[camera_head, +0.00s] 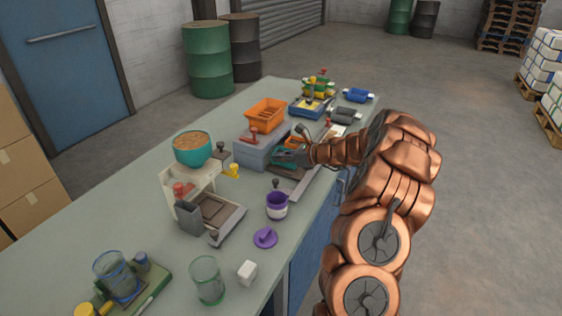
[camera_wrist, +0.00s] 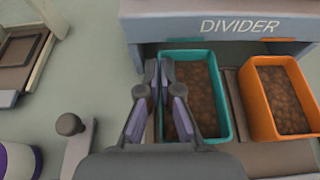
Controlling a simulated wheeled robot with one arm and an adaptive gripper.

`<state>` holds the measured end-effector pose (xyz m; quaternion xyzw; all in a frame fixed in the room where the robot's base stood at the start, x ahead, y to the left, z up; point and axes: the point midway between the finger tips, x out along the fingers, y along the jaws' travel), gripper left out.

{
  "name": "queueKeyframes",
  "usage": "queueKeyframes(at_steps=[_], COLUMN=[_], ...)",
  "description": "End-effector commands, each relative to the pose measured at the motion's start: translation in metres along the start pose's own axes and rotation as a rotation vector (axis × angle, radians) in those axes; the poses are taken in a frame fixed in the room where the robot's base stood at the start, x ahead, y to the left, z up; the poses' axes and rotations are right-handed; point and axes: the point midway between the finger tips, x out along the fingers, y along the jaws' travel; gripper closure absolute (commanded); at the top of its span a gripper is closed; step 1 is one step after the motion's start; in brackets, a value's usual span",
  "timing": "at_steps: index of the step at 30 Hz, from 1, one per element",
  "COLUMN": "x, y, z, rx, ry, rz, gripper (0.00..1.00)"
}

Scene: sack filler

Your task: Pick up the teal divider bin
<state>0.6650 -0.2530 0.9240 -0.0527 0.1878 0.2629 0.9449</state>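The teal divider bin (camera_wrist: 222,100) sits under the front of the grey divider machine (camera_wrist: 232,25) and is filled with brown granular stuff. In the wrist view my gripper (camera_wrist: 160,75) is over the bin's left wall.
An orange bin (camera_wrist: 253,106) with similar contents stands close to the right of the teal bin. A knobbed lever (camera_wrist: 70,125) stands to the left.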

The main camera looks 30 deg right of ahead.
Motion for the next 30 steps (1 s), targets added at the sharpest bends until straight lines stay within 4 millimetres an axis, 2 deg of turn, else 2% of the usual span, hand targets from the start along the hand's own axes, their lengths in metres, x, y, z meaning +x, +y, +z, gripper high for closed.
queueKeyframes(at_steps=[6,14,24,30], x=[-0.011,-0.044,-0.105,-0.129], y=[0.0,0.021,0.059,0.073], z=[0.021,0.01,-0.007,-0.015], rx=[0.0,0.004,0.002,0.002], ry=[0.0,-0.003,-0.003,0.0], rz=[-0.002,-0.002,-0.003,-0.003], gripper=[1.0,1.0,1.0,1.0])
